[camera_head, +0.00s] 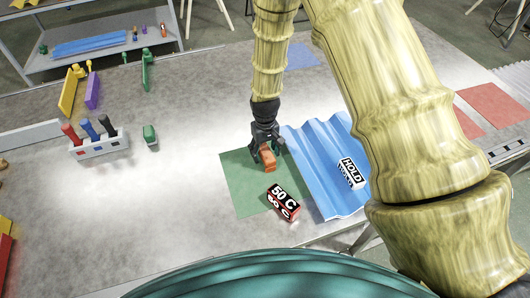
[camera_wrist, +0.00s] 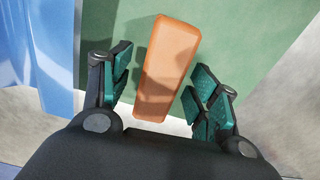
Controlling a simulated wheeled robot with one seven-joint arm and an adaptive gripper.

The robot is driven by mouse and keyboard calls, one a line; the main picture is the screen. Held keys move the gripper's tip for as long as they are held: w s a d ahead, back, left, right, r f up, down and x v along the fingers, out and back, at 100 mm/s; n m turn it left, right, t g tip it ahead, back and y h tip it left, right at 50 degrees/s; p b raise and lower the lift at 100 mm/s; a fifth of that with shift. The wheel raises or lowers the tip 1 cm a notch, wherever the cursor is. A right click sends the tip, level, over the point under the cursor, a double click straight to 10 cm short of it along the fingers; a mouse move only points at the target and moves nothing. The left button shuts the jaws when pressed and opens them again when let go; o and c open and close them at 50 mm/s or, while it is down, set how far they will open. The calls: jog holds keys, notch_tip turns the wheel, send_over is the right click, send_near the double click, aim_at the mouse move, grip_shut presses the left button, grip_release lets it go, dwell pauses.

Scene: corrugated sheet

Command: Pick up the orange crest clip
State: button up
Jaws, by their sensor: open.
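The orange crest clip (camera_head: 268,158) sits over the green mat (camera_head: 240,190), left of the blue corrugated sheet (camera_head: 318,185). In the wrist view the clip (camera_wrist: 167,68) is a plain orange block, slightly tilted in the picture, with its near end between my fingers. My gripper (camera_head: 265,147) is above and around the clip in the head view. In the wrist view my gripper (camera_wrist: 157,92) is open, with a gap on each side of the clip. The clip's underside is hidden.
A red and black block marked "50 C" (camera_head: 284,202) lies near the mat's front edge. A white "HOLD" block (camera_head: 351,173) rests on the blue sheet. A white holder (camera_head: 98,147) with coloured tools and a green piece (camera_head: 150,135) stand left. The table between is clear.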

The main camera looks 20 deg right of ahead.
jog(key=c, duration=1.2)
jog(key=shift+o, duration=0.2)
jog(key=shift+r, duration=0.1)
